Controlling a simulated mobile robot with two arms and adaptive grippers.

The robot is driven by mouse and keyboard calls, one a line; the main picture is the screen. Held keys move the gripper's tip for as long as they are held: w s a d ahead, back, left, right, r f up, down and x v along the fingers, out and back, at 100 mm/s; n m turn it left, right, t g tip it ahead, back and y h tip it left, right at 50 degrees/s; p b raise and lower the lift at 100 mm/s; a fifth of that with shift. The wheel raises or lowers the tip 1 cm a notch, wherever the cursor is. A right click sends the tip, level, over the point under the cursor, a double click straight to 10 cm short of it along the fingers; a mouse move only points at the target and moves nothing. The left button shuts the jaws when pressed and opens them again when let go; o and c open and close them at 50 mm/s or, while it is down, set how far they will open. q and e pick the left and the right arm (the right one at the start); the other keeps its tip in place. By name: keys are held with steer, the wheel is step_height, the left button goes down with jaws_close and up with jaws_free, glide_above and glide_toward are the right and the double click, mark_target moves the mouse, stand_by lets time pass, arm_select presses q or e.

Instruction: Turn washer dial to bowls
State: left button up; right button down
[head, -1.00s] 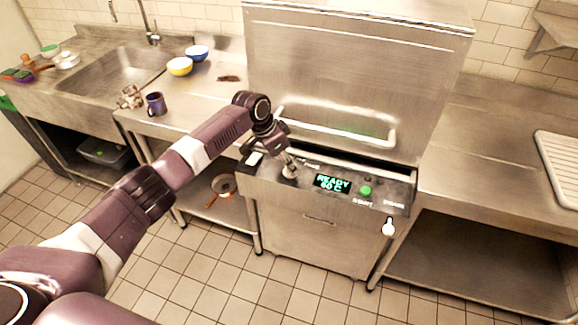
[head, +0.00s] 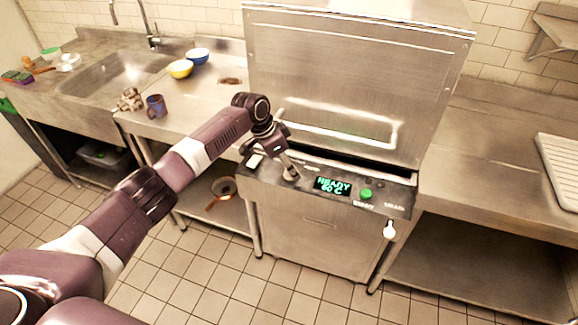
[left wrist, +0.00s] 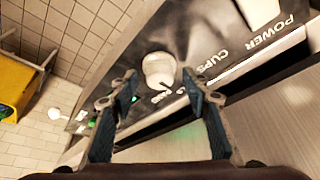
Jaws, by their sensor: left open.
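The washer dial (left wrist: 160,70) is a pale round knob on the dark control panel, with the word CUPS beside it. In the head view the dial (head: 291,174) is at the panel's left part, partly covered by my gripper. My left gripper (left wrist: 159,80) is open, and its fingertips show on either side of the dial. I cannot tell whether they touch it. In the head view the left gripper (head: 286,163) points down at the dial. The washer display (head: 332,186) reads READY 60 C. My right gripper is not in view.
A green button (head: 365,194) and a white-tipped lever (head: 389,229) are right of the display. The white power switch (head: 254,160) is left of the dial. A mug (head: 156,106) and bowls (head: 180,69) stand on the left counter. The right counter (head: 480,150) is mostly clear.

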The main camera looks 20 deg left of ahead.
arm_select(q)
steer(key=shift+r, duration=0.2)
steer(key=v, duration=1.1)
steer(key=shift+a+r, duration=0.15)
steer(key=shift+r, duration=0.1)
steer(key=shift+s, duration=0.15)
